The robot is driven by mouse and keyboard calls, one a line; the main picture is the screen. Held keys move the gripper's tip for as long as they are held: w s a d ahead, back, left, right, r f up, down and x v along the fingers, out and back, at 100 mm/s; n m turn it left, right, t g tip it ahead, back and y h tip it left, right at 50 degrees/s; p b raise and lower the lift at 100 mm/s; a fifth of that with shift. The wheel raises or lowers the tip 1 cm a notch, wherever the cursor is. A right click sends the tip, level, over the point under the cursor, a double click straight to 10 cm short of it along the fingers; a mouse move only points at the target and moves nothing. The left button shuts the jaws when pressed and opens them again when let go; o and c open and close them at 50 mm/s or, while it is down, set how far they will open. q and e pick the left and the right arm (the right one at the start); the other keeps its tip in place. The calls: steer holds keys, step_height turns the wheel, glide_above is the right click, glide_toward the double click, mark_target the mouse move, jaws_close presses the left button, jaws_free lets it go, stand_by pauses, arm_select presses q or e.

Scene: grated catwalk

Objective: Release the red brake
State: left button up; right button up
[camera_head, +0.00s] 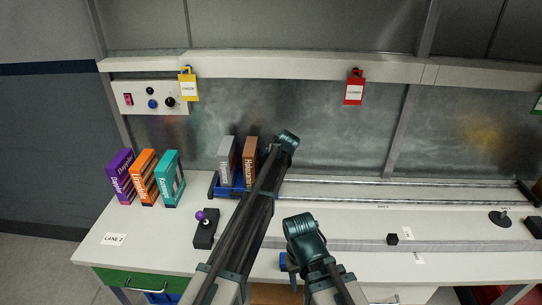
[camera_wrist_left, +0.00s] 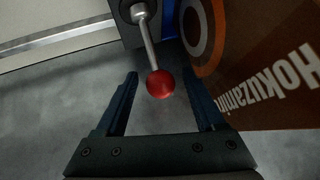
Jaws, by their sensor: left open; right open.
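In the left wrist view a red ball knob (camera_wrist_left: 160,84) tops a thin metal lever (camera_wrist_left: 148,35), beside a brown Hokuzamin box (camera_wrist_left: 275,70). My left gripper (camera_wrist_left: 159,74) is open with one finger on each side of the knob. Neither finger visibly touches it; the height gap is hard to judge. In the head view my left arm hides the red lever. The brown box (camera_head: 250,160) and a grey box (camera_head: 227,158) stand in a blue carriage (camera_head: 231,190). My right gripper (camera_head: 288,264) is open, low over the bench front, partly hidden by its wrist.
A purple-knobbed joystick (camera_head: 204,228) and purple, orange and teal boxes (camera_head: 145,178) stand at the left. A control panel (camera_head: 152,97) and a red tag (camera_head: 354,88) are at the back.

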arm_select(q)
steer(key=p+v, duration=0.6)
steer(key=v, duration=0.4)
steer(key=shift+p, duration=0.3)
steer(key=shift+s+d, duration=0.1)
steer(key=shift+s, duration=0.05)
